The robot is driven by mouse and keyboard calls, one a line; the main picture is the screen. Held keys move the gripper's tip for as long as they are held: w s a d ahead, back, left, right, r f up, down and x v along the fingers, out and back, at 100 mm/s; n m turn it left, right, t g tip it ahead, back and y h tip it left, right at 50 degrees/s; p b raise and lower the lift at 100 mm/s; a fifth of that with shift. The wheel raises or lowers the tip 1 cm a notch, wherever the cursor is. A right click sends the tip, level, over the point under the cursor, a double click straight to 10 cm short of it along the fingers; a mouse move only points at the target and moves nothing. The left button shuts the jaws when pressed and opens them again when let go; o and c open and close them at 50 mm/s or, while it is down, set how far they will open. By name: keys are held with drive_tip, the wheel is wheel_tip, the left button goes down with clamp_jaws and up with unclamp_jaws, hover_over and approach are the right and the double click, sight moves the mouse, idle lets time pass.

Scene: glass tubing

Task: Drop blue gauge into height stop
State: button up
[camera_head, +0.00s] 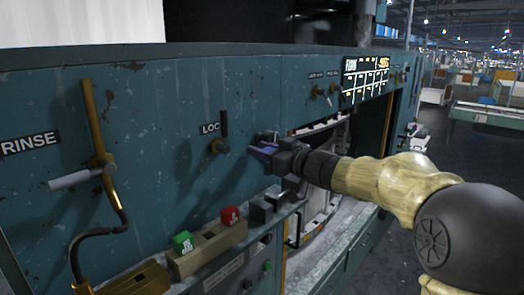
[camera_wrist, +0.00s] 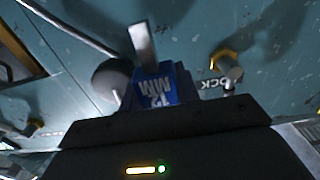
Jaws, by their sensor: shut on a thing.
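In the wrist view the blue gauge (camera_wrist: 160,90) has white lettering ending in "MM", upside down in the picture, and stands above the dark gripper body. A pale metal bar (camera_wrist: 141,45) and a dark round part (camera_wrist: 112,80) appear close to the gauge there; I cannot tell whether they touch it. I cannot tell for sure which part is the height stop.
A tan rack (camera_head: 208,252) on the ledge below holds a green block (camera_head: 183,243) and a red block (camera_head: 229,216). Dark blocks (camera_head: 261,209) stand right of it. A grey lever (camera_head: 80,178) and yellow pipe (camera_head: 95,125) project at left. A lit display (camera_head: 366,78) is at upper right.

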wheel_tip(320, 180, down, 6)
drive_tip(key=b, duration=0.3)
drive_tip(key=shift+r+b, duration=0.1)
drive_tip(key=shift+b, duration=0.3)
drive_tip(key=shift+p, duration=0.65)
idle(1.5)
drive_tip(key=shift+f+b, duration=1.65)
drive_tip(key=shift+f, duration=0.7)
idle(0.3)
drive_tip(key=o, duration=1.1)
drive_tip(key=shift+c, duration=0.2)
drive_tip(key=shift+d, duration=0.1)
drive_tip(key=b+v, duration=0.6)
drive_tip(key=v, duration=1.1)
drive_tip(key=shift+s, duration=0.2)
drive_tip(key=shift+d+f, duration=0.1)
